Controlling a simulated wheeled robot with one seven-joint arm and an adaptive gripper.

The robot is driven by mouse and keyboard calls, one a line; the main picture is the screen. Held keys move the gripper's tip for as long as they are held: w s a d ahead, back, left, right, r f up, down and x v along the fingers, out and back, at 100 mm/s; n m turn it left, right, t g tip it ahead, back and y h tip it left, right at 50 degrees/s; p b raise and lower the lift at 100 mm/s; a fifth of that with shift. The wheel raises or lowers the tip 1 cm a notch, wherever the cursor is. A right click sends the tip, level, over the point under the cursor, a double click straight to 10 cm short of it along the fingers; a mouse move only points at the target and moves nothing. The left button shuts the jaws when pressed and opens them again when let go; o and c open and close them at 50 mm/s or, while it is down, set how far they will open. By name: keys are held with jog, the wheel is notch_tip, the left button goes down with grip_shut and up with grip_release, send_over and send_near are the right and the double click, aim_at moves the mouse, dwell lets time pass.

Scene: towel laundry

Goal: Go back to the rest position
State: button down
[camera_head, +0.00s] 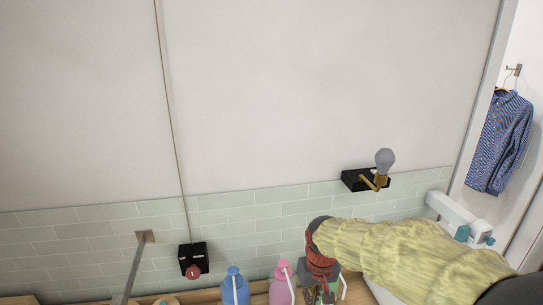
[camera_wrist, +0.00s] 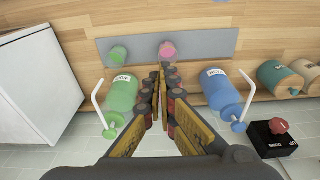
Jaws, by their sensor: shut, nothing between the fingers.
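My gripper (camera_head: 322,288) is low in the head view, at the end of my yellow-sleeved arm, pointing down by the counter. In the wrist view my gripper (camera_wrist: 163,76) shows its fingers together at the tips, with nothing between them. A green bottle (camera_wrist: 122,92) stands to the left of the fingers and a blue bottle (camera_wrist: 220,90) to the right, both apart from them. The blue bottle (camera_head: 235,287) and a pink bottle (camera_head: 282,288) stand left of my gripper in the head view.
A black box with a red button (camera_head: 193,262) is on the tiled wall. A blue shirt (camera_head: 502,140) hangs at the far right.

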jog(key=s+d+f+m+t+b, duration=0.1)
jog(key=s+d+f+t+b, duration=0.1)
jog(key=s+b, duration=0.7)
jog(key=s+d+f+m+t+b, duration=0.1)
jog(key=s+d+f+b, duration=0.3)
jog(key=s+b, duration=0.5)
jog(key=s+d+t, duration=0.1)
jog(key=s+d, duration=0.1)
jog(key=s, duration=0.1)
jog(key=shift+s+f, duration=0.3)
